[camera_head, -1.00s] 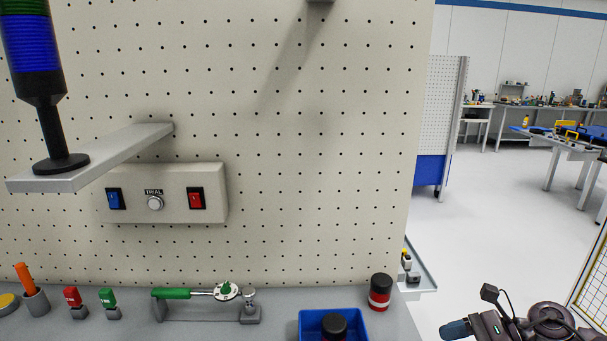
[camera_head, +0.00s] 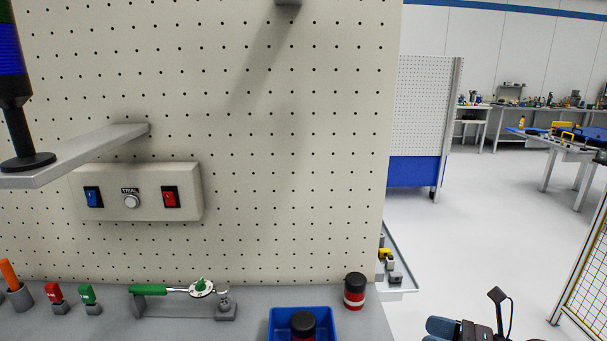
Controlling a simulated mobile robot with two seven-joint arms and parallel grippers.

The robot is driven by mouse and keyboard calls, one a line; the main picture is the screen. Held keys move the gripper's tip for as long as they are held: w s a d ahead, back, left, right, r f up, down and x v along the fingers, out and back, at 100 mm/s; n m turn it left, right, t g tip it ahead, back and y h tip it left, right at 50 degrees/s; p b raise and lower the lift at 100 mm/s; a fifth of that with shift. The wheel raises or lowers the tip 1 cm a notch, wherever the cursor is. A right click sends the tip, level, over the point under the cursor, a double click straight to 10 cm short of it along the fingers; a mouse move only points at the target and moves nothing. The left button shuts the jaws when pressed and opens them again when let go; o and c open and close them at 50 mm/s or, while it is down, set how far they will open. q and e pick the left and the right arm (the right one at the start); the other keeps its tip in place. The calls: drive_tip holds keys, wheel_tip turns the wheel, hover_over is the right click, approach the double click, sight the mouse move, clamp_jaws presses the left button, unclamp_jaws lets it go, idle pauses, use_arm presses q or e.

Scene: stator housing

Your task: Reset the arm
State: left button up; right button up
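Part of my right arm (camera_head: 465,328) shows at the bottom right edge, over the floor beside the bench. Its fingers cannot be made out, so I cannot tell whether that gripper is open or shut. My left arm and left gripper are out of view. No part of my arms touches anything on the bench in this view.
The grey bench (camera_head: 180,329) holds a green-handled tool on a stand (camera_head: 180,291), a blue bin (camera_head: 277,322), and a black-and-red jar (camera_head: 354,291). A pegboard (camera_head: 300,150) with a switch box (camera_head: 147,192) rises behind. Open floor (camera_head: 470,230) lies right.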

drive_tip(key=s+d+f+m+t+h, duration=0.35)
drive_tip(key=m+h, duration=0.55)
drive_tip(key=m, duration=0.8)
drive_tip(key=s+d+f+m+t+h, duration=0.2)
drive_tip(key=s+d+m+h, duration=0.2)
drive_tip(key=m+h, duration=0.9)
drive_tip(key=s+a+f+m+g+y, duration=0.25)
drive_tip(key=s+m+g, duration=0.25)
drive_tip(key=s+m, duration=0.3)
drive_tip(key=s+a+f+m+g+y, duration=0.1)
drive_tip(key=s+f+m+g+y, duration=0.2)
drive_tip(key=s+m+g, duration=0.5)
drive_tip(key=w+f+n+t, duration=0.1)
drive_tip(key=w+f+t, duration=0.2)
drive_tip(key=f+t, duration=0.2)
drive_tip(key=w+f+n+t+y, duration=0.1)
drive_tip(key=w+f+t, duration=0.2)
drive_tip(key=f+t, duration=0.2)
drive_tip(key=shift+f+n+t, duration=0.3)
drive_tip(key=shift+f+t, duration=0.05)
